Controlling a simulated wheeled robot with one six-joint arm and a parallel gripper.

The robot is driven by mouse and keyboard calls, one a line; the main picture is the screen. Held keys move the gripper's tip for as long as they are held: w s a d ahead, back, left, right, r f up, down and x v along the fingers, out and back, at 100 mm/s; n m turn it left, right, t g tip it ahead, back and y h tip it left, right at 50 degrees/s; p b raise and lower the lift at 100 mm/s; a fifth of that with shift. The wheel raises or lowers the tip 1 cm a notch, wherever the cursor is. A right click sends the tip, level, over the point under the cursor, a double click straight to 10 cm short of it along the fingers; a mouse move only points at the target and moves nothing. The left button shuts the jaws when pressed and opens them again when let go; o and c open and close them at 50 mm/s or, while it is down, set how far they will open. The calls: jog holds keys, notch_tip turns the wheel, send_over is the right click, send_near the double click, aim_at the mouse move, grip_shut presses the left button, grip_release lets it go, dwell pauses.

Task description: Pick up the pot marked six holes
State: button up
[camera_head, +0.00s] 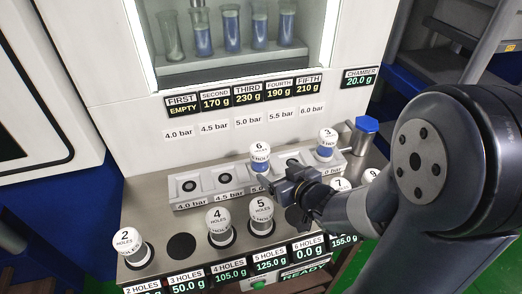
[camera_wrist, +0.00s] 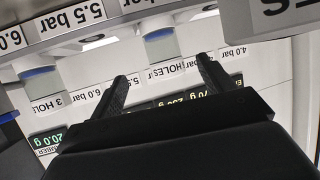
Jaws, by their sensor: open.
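The pot marked 6 holes (camera_head: 260,158) stands upright in the middle of the grey pressure rack (camera_head: 222,181), with a white labelled cap and a blue band below it. My gripper (camera_head: 280,186) is open just in front and to the right of it in the head view, and hides part of the rack. In the wrist view, my two dark fingers (camera_wrist: 164,82) are spread apart with a pot (camera_wrist: 162,48) showing between them. Its label reads HOLES, upside down, and its number is hard to read. I cannot tell whether the fingers touch it.
The pot marked 3 holes (camera_head: 325,145) stands in the rack to the right. Pots marked 2 (camera_head: 129,247), 4 (camera_head: 219,226) and 5 (camera_head: 261,216) stand in front. Pots 7 (camera_head: 340,184) and another are partly behind my arm. A blue-topped post (camera_head: 366,125) stands behind.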

aim_at(265, 163)
jog(key=x, duration=0.5)
jog(key=shift+w+a, duration=0.1)
jog(key=shift+a, duration=0.05)
jog(key=shift+p+x, duration=0.6)
jog(key=shift+x, duration=2.05)
jog(key=shift+a, duration=0.15)
jog(key=shift+c, duration=0.3)
jog(key=shift+r, duration=0.1)
jog(key=c, duration=1.2)
